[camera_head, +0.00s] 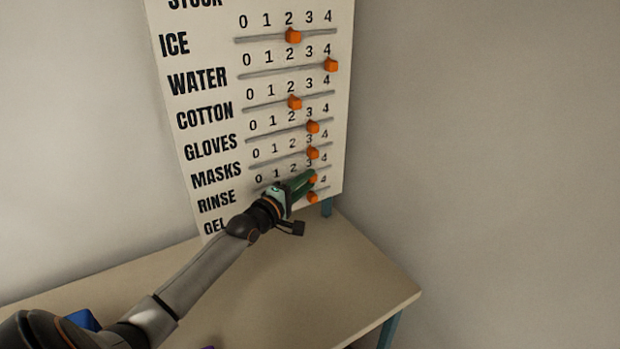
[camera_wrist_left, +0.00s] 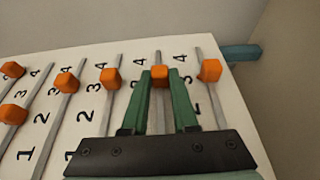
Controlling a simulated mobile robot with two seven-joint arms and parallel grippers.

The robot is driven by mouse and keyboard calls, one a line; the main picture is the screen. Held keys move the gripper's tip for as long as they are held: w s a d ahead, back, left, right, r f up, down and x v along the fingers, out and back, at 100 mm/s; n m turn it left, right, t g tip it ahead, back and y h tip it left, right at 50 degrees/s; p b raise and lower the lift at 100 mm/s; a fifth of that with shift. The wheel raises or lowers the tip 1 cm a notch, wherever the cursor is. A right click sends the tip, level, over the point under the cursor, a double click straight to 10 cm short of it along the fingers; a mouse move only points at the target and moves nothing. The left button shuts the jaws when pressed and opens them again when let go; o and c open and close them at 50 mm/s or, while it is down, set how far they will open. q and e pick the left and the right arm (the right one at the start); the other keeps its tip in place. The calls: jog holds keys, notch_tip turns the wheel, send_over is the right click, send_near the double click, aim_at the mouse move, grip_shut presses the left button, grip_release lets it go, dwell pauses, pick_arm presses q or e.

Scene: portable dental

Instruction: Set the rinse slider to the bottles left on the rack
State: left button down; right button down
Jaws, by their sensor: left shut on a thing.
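The stock board (camera_head: 218,108) stands upright at the back of the table, with labelled tracks and orange knobs. The rinse slider (camera_head: 313,180) is on the second-lowest track, near the 3. It also shows in the left wrist view (camera_wrist_left: 160,73), between the green fingertips. My left gripper (camera_head: 306,181) is shut on this knob, one finger on each side. The fingers partly cover the rinse scale in the head view. My right gripper is not in view. No rack or bottles show in either view.
The gel slider (camera_head: 313,198) sits just below, and the masks slider (camera_head: 313,153) just above, close to the fingers. The tan table (camera_head: 330,270) is bare on the right. A blue object (camera_head: 82,320) lies partly behind my left arm.

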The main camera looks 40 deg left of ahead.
pick_arm(q)
jog(key=shift+w+d, duration=0.1)
jog(key=c, duration=0.7)
grip_release()
jog(key=s+p, duration=0.6)
jog(key=s, duration=0.6)
jog(key=shift+s+p, duration=0.25)
jog(key=shift+p, duration=0.1)
